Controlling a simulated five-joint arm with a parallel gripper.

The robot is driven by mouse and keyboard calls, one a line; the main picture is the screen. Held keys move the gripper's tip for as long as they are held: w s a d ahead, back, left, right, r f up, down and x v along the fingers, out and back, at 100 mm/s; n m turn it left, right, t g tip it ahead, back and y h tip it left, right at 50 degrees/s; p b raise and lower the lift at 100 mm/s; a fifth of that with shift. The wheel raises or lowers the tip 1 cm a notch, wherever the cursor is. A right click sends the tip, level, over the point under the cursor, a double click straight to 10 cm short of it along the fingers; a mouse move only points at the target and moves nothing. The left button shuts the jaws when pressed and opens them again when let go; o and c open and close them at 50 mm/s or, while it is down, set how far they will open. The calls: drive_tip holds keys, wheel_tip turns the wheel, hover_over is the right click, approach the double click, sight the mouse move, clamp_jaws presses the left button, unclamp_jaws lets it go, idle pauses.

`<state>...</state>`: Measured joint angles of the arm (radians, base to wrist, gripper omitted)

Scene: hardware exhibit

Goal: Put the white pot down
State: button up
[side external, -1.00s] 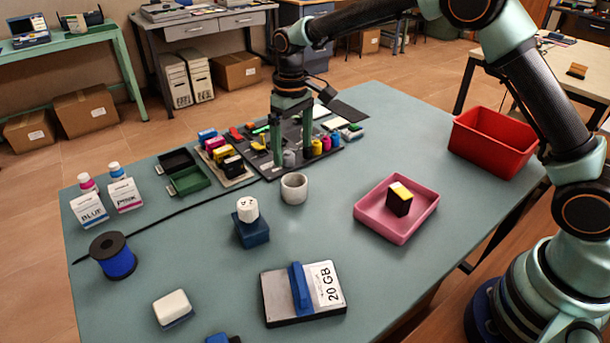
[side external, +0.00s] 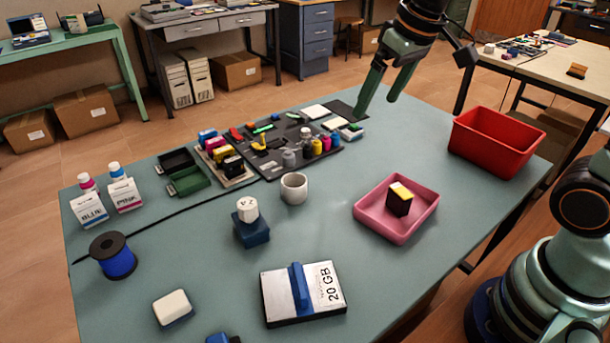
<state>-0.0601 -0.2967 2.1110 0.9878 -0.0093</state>
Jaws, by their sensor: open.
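The white pot (side external: 294,189) stands upright on the teal table (side external: 330,235), near its middle. Its round open top faces up, and nothing touches it. My gripper (side external: 378,110) is open and empty. Its two green fingers point down at the table's back edge, up and to the right of the pot and well apart from it.
A dark board (side external: 268,170) with small bottles and parts lies behind the pot. A blue block with a white knob (side external: 250,229) stands in front-left. A pink tray (side external: 412,229) holding a dark box and a red bin (side external: 495,142) are to the right. Table between pot and pink tray is clear.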

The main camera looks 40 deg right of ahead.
drive_tip(key=s+d+f+t, duration=0.1)
drive_tip(key=s+d, duration=0.1)
drive_tip(key=s, duration=0.5)
drive_tip(key=shift+s+f+m+t, duration=0.15)
drive_tip(key=shift+f+m+t, duration=0.2)
drive_tip(key=shift+m+t, duration=0.05)
